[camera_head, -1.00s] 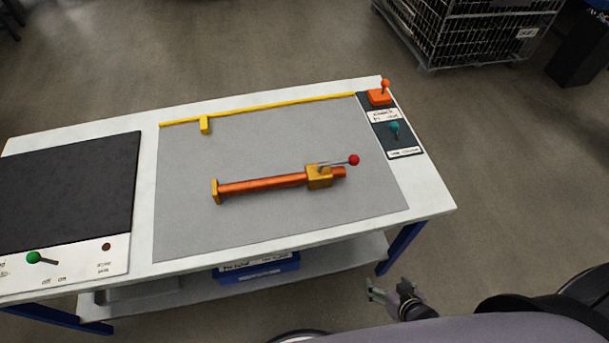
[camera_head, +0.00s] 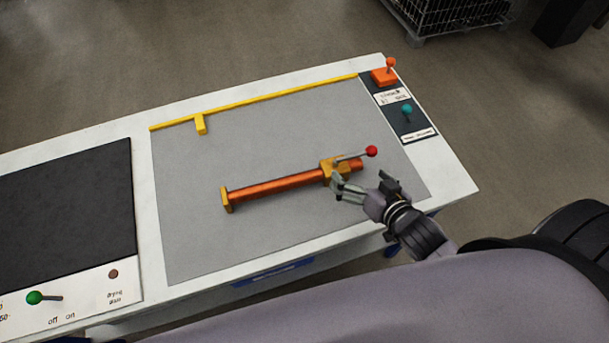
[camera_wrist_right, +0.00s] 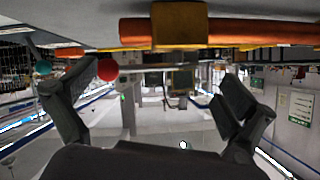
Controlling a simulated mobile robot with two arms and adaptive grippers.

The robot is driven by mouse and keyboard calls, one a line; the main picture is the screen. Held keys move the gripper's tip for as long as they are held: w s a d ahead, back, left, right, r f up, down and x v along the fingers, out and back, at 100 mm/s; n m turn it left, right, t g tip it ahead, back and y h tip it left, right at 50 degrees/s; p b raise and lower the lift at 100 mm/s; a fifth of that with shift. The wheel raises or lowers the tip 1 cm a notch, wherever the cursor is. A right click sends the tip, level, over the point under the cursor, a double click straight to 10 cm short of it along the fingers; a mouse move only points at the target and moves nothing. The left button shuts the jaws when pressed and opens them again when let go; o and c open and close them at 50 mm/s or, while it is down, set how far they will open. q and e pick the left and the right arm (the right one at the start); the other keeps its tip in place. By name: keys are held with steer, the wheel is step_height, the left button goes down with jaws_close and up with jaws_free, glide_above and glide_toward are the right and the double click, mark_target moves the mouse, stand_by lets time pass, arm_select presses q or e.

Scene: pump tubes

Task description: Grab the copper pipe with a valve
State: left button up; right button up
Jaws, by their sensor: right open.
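The copper pipe (camera_head: 275,186) lies on the grey mat of the table, with a yellow end piece at its left. Its yellow valve body (camera_head: 328,169) is near the right end and bears a lever with a red ball (camera_head: 371,151). My right gripper (camera_head: 341,186) is open beside the valve end, on the near side of the pipe, partly overlapping it in view. In the right wrist view the pipe (camera_wrist_right: 255,31) crosses the top of the picture, beyond the spread fingers (camera_wrist_right: 150,95), with nothing between them. My left gripper is not in view.
An orange lever box (camera_head: 384,77) and a teal knob (camera_head: 407,109) stand at the right end. A black panel (camera_head: 65,210) is at left.

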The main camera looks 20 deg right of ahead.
mark_target(338, 156)
steer(key=p+x, duration=0.1)
steer(key=x, duration=1)
steer(key=shift+c, duration=0.4)
steer(key=c, duration=1.3)
steer(key=shift+a+r, duration=0.1)
steer(key=shift+r, duration=0.05)
steer(key=shift+c, duration=0.5)
